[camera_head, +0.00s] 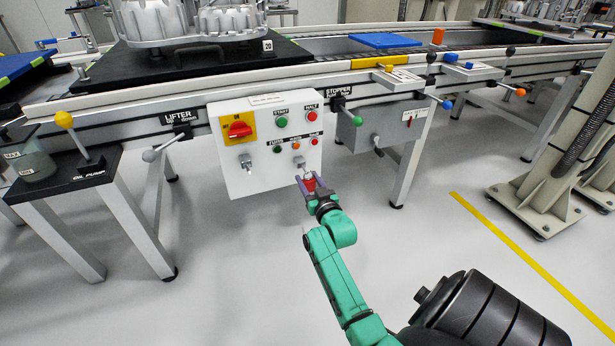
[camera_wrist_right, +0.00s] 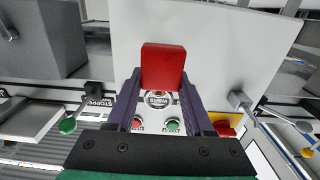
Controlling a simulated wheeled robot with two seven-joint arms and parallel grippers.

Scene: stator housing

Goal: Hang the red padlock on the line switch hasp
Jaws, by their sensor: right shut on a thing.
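The red padlock (camera_head: 310,185) is between the fingertips of my right gripper (camera_head: 309,183), in front of the lower right of the white control box. The padlock body also shows in the right wrist view (camera_wrist_right: 163,66), between both fingers, and hides what lies behind it. Its shackle points up near a small grey fitting (camera_head: 299,162); I cannot tell whether they touch. The red line switch (camera_head: 239,129) sits on a yellow plate at the box's upper left. A grey hasp-like bracket (camera_head: 246,161) is below it, empty, and also shows in the right wrist view (camera_wrist_right: 240,101). My left gripper is out of view.
The white control box (camera_head: 232,180) carries several push buttons and lamps. A grey stopper box (camera_head: 365,130) with a green-knobbed lever (camera_head: 357,120) stands to its right. The conveyor rail runs above.

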